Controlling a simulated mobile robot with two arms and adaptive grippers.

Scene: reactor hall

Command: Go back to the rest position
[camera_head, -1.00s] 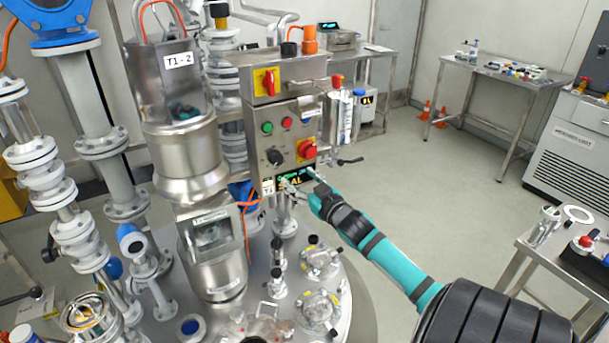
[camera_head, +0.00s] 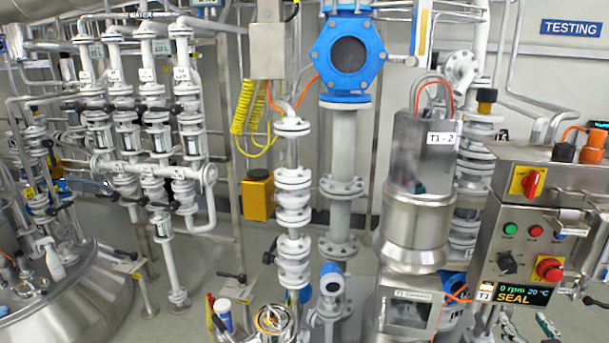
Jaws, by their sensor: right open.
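Only the tips of my right gripper (camera_head: 526,326) show, at the bottom edge right of centre. The two fingertips are apart, with nothing visible between them. They appear just below the dark display (camera_head: 521,294) of the steel control box (camera_head: 488,262); I cannot tell whether they touch anything. The rest of my right arm is out of the picture. My left gripper is not in view.
The control box carries a red emergency button (camera_head: 549,269) and a red-yellow switch (camera_head: 529,182). The T1-2 vessel (camera_head: 415,231) stands left of it. White valve piping (camera_head: 127,171) and a large steel vessel (camera_head: 72,297) fill the left. Some grey floor shows between.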

